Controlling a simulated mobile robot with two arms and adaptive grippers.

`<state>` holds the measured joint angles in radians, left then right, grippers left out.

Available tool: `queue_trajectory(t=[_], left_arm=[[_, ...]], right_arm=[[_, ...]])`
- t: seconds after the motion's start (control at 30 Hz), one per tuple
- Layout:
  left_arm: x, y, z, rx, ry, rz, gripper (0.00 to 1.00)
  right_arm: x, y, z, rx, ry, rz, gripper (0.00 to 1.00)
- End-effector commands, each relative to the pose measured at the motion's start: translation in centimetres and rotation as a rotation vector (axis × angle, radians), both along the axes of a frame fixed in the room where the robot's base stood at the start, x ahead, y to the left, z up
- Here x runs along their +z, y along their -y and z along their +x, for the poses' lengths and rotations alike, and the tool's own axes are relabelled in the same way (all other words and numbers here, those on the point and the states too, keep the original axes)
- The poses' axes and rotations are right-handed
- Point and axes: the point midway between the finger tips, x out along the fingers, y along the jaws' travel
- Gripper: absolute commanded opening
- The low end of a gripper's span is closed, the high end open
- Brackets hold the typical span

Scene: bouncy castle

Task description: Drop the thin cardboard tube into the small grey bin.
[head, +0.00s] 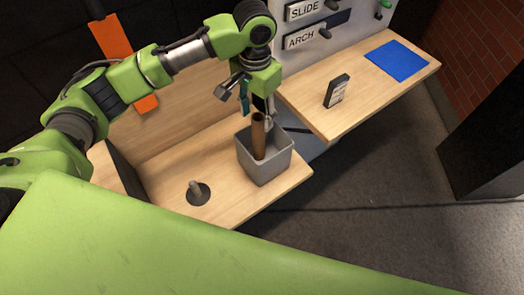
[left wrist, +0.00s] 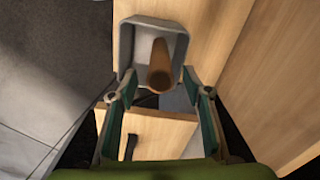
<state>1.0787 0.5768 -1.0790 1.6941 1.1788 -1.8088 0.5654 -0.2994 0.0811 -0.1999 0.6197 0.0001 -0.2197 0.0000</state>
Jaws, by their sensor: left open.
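The thin cardboard tube (head: 258,136) stands inside the small grey bin (head: 267,168), its upper end sticking out above the rim. In the left wrist view the tube (left wrist: 160,68) shows end-on within the grey bin (left wrist: 126,50), beyond my fingers. My left gripper (head: 257,103) is just above the bin, close to the tube's top. Its fingers are spread apart, and nothing is between them in the left wrist view (left wrist: 160,128). The lower part of the tube is hidden by the bin's wall. My right gripper is not in view.
The bin stands on a wooden shelf (head: 225,195) near its right edge. A short peg on a dark round base (head: 198,192) is to its left. A higher wooden shelf (head: 375,95) holds a small dark card stand (head: 337,90) and a blue mat (head: 397,60). A panel with labels (head: 303,38) rises behind.

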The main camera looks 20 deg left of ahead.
Motion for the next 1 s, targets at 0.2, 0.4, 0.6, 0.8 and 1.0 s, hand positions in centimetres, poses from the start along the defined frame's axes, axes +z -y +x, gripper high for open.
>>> queue_trajectory(t=[0.2,0.4,0.6,0.8,1.0], left_arm=[[3.6,0.1,0.0,0.0,0.001,-0.002,0.45],[4.7,0.0,0.0,0.0,0.001,0.0,0.45],[4.7,0.0,0.0,0.0,0.0,0.0,0.45],[4.7,0.1,0.0,0.0,0.0,0.0,0.45],[4.7,0.1,0.0,0.0,0.0,0.0,0.45]], right_arm=[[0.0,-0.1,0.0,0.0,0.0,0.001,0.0],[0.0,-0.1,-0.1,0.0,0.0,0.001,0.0],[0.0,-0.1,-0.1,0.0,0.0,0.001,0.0],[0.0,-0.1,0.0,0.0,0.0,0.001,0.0],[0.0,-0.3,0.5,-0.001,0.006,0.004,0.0]])
